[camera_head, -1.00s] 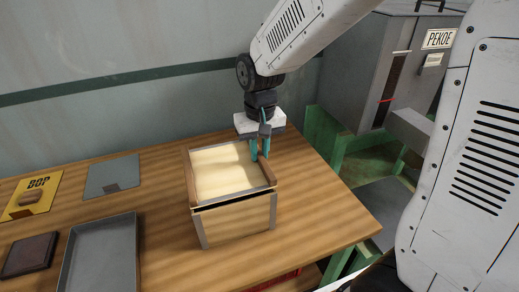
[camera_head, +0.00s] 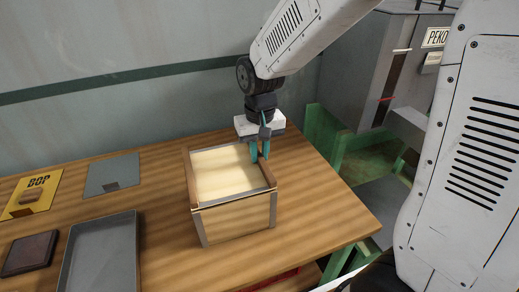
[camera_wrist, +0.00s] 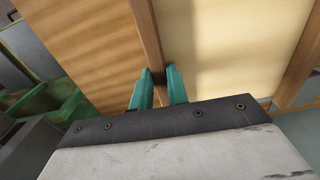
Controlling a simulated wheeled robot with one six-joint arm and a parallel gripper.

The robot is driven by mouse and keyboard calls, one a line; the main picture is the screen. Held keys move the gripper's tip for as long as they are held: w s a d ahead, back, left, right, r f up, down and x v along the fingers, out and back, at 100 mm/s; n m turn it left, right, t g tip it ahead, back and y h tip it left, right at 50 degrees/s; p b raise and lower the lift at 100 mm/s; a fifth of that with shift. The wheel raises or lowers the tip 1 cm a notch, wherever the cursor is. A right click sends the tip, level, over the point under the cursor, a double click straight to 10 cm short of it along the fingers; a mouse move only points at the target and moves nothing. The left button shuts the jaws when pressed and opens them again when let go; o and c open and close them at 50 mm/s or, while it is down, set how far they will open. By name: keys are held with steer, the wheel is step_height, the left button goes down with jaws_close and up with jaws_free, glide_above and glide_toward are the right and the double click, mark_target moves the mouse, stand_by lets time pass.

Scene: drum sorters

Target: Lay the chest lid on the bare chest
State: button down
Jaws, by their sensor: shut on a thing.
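The chest lid (camera_head: 224,172) is a pale panel with brown wooden rails along two sides. It lies on top of the wooden chest (camera_head: 236,218), which has grey metal edges and stands on the table. The lid looks nearly flush with the chest's front edge. My gripper (camera_head: 260,154) is shut on the lid's right rail, from above. In the wrist view my teal fingers (camera_wrist: 158,88) sit on either side of that rail, with the pale lid panel (camera_wrist: 225,50) to the right. The chest's far side is hidden.
On the wooden table (camera_head: 165,180), a grey tray (camera_head: 100,255), a dark brown block (camera_head: 30,253), a yellow BOP card (camera_head: 32,194) and a grey plate (camera_head: 112,175) lie to the left. Green framing (camera_head: 335,145) and a grey machine stand beyond the right edge.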

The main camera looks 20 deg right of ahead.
steer(key=shift+f, duration=0.25)
steer(key=c, duration=1.3)
jaws_free()
step_height(320, 180, up, 8)
steer(key=shift+f, duration=0.15)
steer(key=s+d+r, duration=0.2)
steer(key=s+d, duration=0.1)
steer(key=s, duration=0.8)
steer(key=s+d+r+t, duration=0.1)
steer(key=s+d+r, duration=0.2)
steer(key=s, duration=0.8)
steer(key=shift+s+d, duration=0.2)
steer(key=shift+d, duration=0.4)
